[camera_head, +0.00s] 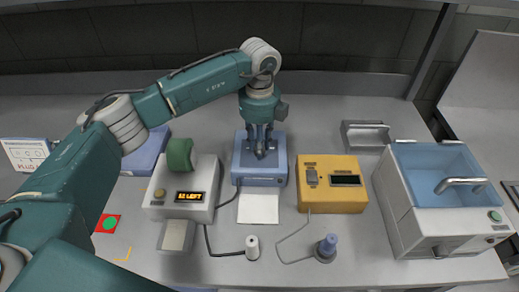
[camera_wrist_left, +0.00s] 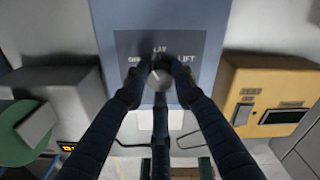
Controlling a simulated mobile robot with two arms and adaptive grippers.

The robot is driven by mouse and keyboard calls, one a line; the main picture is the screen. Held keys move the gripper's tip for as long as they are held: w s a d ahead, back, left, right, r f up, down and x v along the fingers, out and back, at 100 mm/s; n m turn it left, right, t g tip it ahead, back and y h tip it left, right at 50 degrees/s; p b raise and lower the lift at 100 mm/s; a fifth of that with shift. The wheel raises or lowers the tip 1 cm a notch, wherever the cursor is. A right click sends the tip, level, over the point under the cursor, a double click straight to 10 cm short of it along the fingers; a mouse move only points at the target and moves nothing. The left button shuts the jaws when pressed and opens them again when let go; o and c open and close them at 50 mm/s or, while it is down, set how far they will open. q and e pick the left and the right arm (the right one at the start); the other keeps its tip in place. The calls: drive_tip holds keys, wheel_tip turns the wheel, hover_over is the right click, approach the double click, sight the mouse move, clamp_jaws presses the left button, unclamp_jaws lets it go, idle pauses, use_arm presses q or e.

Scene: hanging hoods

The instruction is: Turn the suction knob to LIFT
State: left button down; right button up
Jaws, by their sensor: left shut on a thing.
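The suction knob (camera_wrist_left: 160,75) is a small grey round knob on a dark panel (camera_wrist_left: 127,42) of the blue box (camera_head: 262,182). In the left wrist view, LIFT is printed right of the knob, LAY above it, and a partly covered word on the left. My left gripper (camera_head: 261,150) points down over the blue box. In the left wrist view its dark fingers (camera_wrist_left: 160,88) close around the knob from the sides and below. The fingers hide part of the knob, and I cannot tell for sure where its pointer aims. My right gripper is not in view.
A grey box (camera_head: 205,170) with an orange display and green roll stands left of the blue box. A yellow box (camera_head: 341,201) stands right.

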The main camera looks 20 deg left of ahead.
use_arm(q)
drive_tip(key=m+b, duration=0.3)
drive_tip(key=m, duration=0.1)
drive_tip(key=shift+w+f+m, duration=0.1)
drive_tip(key=shift+m, duration=0.2)
drive_tip(key=m+b, duration=0.2)
drive_tip(key=m, duration=0.2)
drive_tip(key=shift+m, duration=0.3)
drive_tip(key=m+b, duration=0.2)
drive_tip(key=m, duration=0.2)
drive_tip(key=shift+m+b, duration=0.65)
drive_tip(key=shift+m, duration=1.75)
drive_tip(key=shift+r, duration=0.2)
drive_tip(key=c, duration=1.4)
unclamp_jaws()
